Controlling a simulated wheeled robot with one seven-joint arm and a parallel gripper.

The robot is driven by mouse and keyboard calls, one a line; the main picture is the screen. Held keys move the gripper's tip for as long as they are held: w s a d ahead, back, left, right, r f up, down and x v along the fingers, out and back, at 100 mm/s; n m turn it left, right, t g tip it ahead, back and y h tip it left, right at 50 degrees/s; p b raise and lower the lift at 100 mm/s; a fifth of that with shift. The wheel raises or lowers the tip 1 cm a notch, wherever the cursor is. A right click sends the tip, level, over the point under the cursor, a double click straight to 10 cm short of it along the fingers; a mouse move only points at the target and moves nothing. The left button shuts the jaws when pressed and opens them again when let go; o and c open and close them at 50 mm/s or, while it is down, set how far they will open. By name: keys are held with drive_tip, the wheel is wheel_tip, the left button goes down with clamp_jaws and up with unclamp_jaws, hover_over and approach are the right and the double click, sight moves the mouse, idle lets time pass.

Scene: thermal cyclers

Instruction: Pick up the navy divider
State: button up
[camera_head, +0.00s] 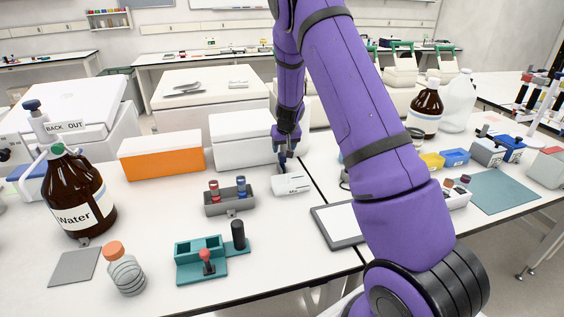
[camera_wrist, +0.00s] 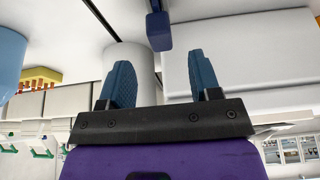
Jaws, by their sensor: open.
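The navy divider (camera_wrist: 159,31) shows in the wrist view as a small dark blue upright piece with a wider foot at its lower end. It lies just beyond my open gripper (camera_wrist: 161,80), roughly in line with the gap between the two blue fingers, and is apart from both. In the head view my gripper (camera_head: 284,156) points down above the bench, by the front of a white box and behind a small white device. There the divider is too small and too close to the fingers to tell apart.
The white box (camera_head: 243,138) stands close behind my gripper. The small white device (camera_head: 292,185) lies in front of it. A grey rack (camera_head: 229,207) with coloured caps stands to the left, and a tablet (camera_head: 340,226) lies in front.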

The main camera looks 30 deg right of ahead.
sight(282, 155)
drive_tip(key=shift+x, duration=2.9)
drive_tip(key=shift+s, duration=0.1)
drive_tip(key=c, duration=0.7)
